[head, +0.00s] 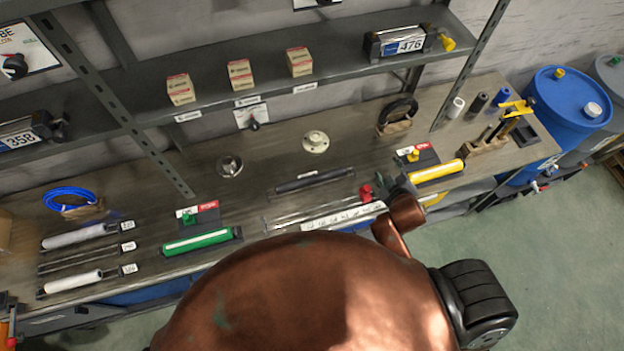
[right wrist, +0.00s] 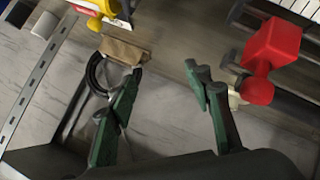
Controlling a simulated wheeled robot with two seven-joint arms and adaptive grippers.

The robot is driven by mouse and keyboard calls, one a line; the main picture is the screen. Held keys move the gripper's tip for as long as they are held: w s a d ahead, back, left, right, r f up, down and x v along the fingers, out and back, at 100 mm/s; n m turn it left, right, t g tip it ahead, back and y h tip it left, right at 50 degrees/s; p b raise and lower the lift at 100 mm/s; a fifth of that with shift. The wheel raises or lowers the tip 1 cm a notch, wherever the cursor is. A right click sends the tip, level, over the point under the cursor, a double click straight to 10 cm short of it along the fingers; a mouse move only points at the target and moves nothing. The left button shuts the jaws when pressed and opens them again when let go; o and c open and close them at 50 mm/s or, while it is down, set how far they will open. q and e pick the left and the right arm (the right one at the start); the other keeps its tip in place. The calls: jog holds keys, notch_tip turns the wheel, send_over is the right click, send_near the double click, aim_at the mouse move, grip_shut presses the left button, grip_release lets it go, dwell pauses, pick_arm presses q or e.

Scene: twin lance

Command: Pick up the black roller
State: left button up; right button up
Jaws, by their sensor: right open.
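A long black roller (head: 314,180) lies on the bench in the middle of the head view. A short black cylinder (head: 478,104) stands at the right end, between a white and a blue one; I cannot tell which the task names. My right gripper (head: 386,186) is by the red knob-like piece (head: 367,193), right of the long roller, partly hidden by my copper arm. In the right wrist view its green fingers (right wrist: 161,80) are apart with nothing between them. A dark bar at the right edge there may be the long roller. My left gripper is not seen.
A green roller (head: 198,241) and white rollers (head: 80,236) lie at left. A yellow roller (head: 436,171) lies right of my gripper. A black ring (head: 398,112) stands on a wooden block behind. A shelf (head: 240,100) with small boxes overhangs the bench.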

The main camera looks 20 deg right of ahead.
jog(key=w+a+r+n+t+y, duration=0.2)
jog(key=w+a+r+n+t, duration=0.25)
jog(key=w+r+n, duration=0.35)
jog(key=w+a+r+n+t+y, duration=0.35)
jog(key=w+a+r, duration=0.25)
jog(key=r, duration=0.3)
jog(key=a+r+n+g+y, duration=0.4)
jog(key=a+n+y, duration=0.7)
jog(key=a+n, duration=0.55)
jog(key=s+a+f+n+g+y, duration=0.3)
jog(key=f+n+g, duration=0.35)
jog(key=n, duration=0.55)
jog(key=n+g+h, duration=0.8)
jog(key=n+h, duration=0.1)
jog(key=h, duration=0.1)
send_near(314, 177)
jog(key=x, duration=0.2)
jog(key=shift+w+a+f, duration=0.15)
jog(key=shift+w+f, duration=0.05)
jog(key=shift+f, duration=0.3)
jog(key=shift+p+x, duration=0.4)
jog(key=shift+x, duration=0.55)
jog(key=p+x, duration=0.1)
jog(key=x, duration=0.3)
jog(key=shift+s+a+p, duration=0.25)
jog(key=shift+p, duration=0.15)
jog(key=shift+a+f, duration=0.2)
jog(key=shift+f, duration=0.25)
grip_shut()
